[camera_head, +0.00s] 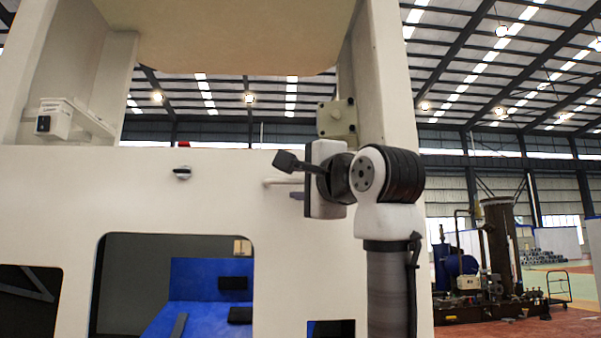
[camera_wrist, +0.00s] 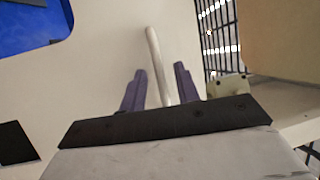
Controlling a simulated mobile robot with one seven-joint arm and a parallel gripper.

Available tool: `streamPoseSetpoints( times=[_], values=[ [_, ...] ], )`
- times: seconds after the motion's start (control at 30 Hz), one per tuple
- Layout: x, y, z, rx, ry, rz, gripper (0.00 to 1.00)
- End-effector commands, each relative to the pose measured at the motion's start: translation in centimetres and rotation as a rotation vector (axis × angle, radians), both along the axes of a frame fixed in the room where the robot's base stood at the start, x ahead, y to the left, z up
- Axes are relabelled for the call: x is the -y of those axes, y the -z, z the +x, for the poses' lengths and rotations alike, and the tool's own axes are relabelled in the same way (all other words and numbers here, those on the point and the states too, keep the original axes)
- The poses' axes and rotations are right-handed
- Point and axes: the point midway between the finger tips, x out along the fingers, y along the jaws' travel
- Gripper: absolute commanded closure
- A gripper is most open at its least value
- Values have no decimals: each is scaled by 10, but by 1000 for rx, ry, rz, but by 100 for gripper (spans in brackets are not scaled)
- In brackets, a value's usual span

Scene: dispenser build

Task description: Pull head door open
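The cream front panel (camera_head: 215,205) of the dispenser fills the left and middle of the head view. A pale bar handle (camera_head: 281,182) stands out from it, just left of my gripper (camera_head: 297,194). I take this panel to be the head door; its seams do not show clearly. In the wrist view the handle (camera_wrist: 160,65) runs between the two dark purple fingers of my gripper (camera_wrist: 160,87), with a gap visible on both sides. The fingers are apart and straddle the bar. Whether they touch it cannot be told. My wrist hides the panel's right part in the head view.
A small knob (camera_head: 181,173) sits on the panel. Below is a window opening with blue parts (camera_head: 205,280) inside. A cream post (camera_head: 384,90) stands behind my arm. A cream bracket (camera_head: 337,118) is above my wrist. Machinery (camera_head: 495,260) stands far right.

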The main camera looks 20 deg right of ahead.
Motion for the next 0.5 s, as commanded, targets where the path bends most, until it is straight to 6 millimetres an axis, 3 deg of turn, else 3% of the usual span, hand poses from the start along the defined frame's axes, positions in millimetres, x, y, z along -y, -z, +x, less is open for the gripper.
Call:
streamPoseSetpoints(
  times=[0.3, 0.5],
  values=[
    [0, 0, 3, 1, 0, 0, 68],
    [0, 0, 3, 1, 0, 0, 93]
  ],
)
